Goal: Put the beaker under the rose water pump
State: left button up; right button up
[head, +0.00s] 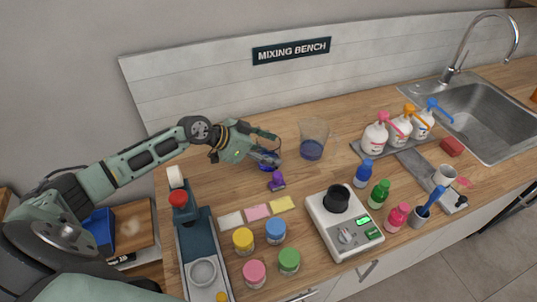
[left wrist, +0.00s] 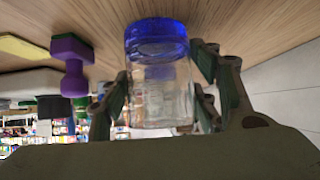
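A clear glass vessel with a blue end (left wrist: 158,75) stands between the fingers of my left gripper (left wrist: 160,80) in the left wrist view. The fingers lie close along both sides; I cannot tell whether they press on it. White pump bottles stand at the back right: pink-topped (head: 376,138), orange-topped (head: 399,130) and blue-topped (head: 424,123). Their labels are too small to read.
A purple dumbbell-shaped object (head: 276,181) stands close to my left gripper. A scale (head: 345,225), several coloured jars and small bottles occupy the front. A grey tray (head: 369,152) lies under the pump bottles. A sink (head: 485,105) is at the right.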

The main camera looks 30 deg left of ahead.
pick_arm(q)
jog(key=c, duration=0.7)
jog(key=shift+c, duration=1)
pick_arm(e)
jog(key=shift+a, duration=0.25)
pick_arm(q)
jog(key=shift+r, duration=0.15)
jog(key=shift+r, duration=1.05)
jog(key=shift+r+b, duration=0.4)
jog(key=shift+r, duration=0.55)
jog(key=s+d+r, duration=0.2)
jog(key=d+r, duration=0.1)
jog(key=d, duration=0.2)
jog(key=s+d+r+p, duration=0.1)
jog(key=s+d+r, duration=0.1)
jog(key=d, duration=0.3)
jog(key=shift+s+d+r, duration=0.25)
jog(key=shift+s+r, duration=0.1)
jog(key=shift+r, duration=0.45)
pick_arm(e)
jog(key=shift+w+d+r, duration=0.1)
jog(key=shift+d+r, duration=0.05)
jog(key=shift+r, duration=0.2)
pick_arm(q)
jog(key=shift+s+p, duration=0.1)
jog(key=shift+p, duration=0.2)
